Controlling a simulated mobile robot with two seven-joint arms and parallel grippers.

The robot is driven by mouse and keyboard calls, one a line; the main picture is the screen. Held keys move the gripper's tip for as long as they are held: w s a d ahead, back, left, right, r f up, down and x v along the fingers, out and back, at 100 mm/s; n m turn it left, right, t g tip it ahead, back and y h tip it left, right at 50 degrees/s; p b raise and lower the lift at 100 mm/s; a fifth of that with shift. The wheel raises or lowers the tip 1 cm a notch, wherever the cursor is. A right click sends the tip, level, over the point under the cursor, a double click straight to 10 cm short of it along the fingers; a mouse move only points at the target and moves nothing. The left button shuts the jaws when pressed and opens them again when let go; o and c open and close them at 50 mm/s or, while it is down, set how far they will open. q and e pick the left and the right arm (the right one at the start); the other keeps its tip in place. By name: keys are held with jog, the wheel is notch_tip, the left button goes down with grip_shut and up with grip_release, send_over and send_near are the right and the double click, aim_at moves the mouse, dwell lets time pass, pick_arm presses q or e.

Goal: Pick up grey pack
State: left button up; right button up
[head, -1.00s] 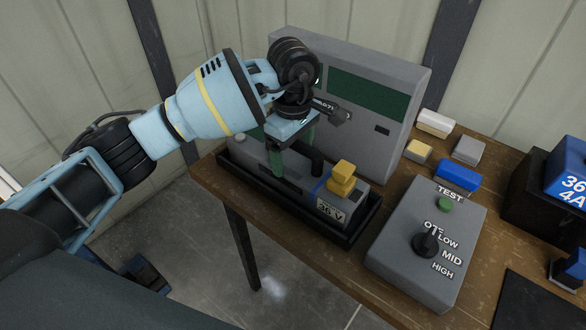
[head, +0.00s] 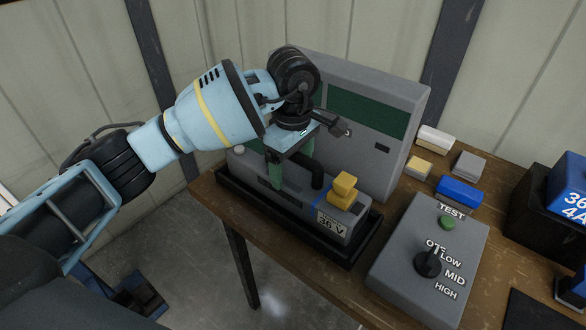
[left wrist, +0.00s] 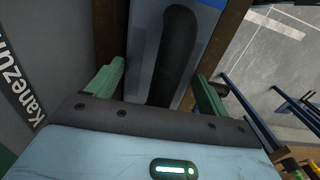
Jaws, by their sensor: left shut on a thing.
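The grey pack (head: 290,202) has a black handle, a blue stripe, a "36 V" label and a yellow connector (head: 343,187) on its end. It sits level, within the outline of a black tray (head: 352,254), and looks slightly raised from it. My left gripper (head: 290,168) is shut on the pack from above, with one green finger on each long side. In the left wrist view the black handle (left wrist: 176,50) runs between the fingers. The pack's underside is hidden. My right gripper is in neither view.
A grey cabinet (head: 385,150) with a green panel stands close behind the pack. A grey control box (head: 405,245) with a knob is to the right. Small white, yellow, grey and blue blocks and a black box (head: 525,205) stand farther right. The table's front edge is near the tray.

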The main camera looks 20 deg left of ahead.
pick_arm(q)
notch_tip(320, 180, up, 3)
jog(key=s+a+r, duration=0.1)
jog(key=s, duration=1.5)
jog(key=shift+a+b, duration=0.25)
jog(key=shift+b, duration=0.1)
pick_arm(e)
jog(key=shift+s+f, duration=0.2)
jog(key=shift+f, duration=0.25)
